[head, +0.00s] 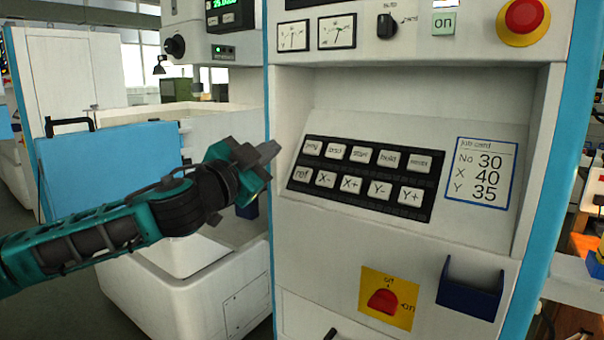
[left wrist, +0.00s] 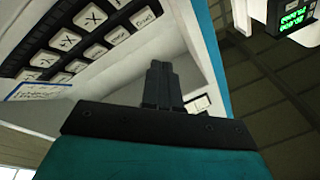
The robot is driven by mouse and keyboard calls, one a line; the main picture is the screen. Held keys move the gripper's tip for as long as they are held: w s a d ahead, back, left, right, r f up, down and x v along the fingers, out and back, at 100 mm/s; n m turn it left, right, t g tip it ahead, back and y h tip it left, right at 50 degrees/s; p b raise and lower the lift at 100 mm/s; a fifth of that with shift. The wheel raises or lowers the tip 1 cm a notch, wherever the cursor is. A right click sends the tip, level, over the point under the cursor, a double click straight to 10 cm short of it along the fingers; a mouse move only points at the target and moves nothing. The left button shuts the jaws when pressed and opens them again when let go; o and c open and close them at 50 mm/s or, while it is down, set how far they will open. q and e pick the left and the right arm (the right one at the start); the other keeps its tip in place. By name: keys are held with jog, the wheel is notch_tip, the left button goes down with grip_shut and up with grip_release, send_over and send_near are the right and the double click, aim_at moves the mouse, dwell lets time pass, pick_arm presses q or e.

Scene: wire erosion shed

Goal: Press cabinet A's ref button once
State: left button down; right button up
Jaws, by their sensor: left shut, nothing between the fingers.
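The ref button (head: 302,174) is a white key at the left end of the lower row on a black keypad (head: 345,201), set in the sloped panel of a white and blue cabinet (head: 405,240). No letter A is legible on this cabinet. My left gripper (head: 272,148) is shut and empty, its tip left of the keypad and pointing towards it, apparently short of the keys. In the left wrist view, the shut fingers (left wrist: 161,85) stand beside the keypad (left wrist: 75,42); I cannot make out the ref button there. My right gripper is out of view.
Other keys, X- (head: 325,179) and prog (head: 312,148), sit close to the ref button. A job card (head: 481,174) is at right. A red emergency stop (head: 523,15), a red rotary switch (head: 384,301) and a blue holder (head: 469,287) are also on the cabinet.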

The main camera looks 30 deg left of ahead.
aim_at(294, 173)
pick_arm(q)
jog(key=w+f, duration=0.4)
jog(key=w, duration=0.2)
jog(key=shift+w+d+f, duration=0.3)
jog(key=shift+f, duration=0.1)
dwell(1.3)
jog(key=shift+w, duration=0.1)
dwell(0.4)
jog(key=shift+w+f, duration=0.25)
jog(key=shift+w+f, duration=0.2)
jog(key=shift+w, duration=0.1)
dwell(0.7)
jog(key=shift+s, duration=0.1)
jog(key=shift+s+r, duration=0.45)
jog(key=shift+s, duration=0.1)
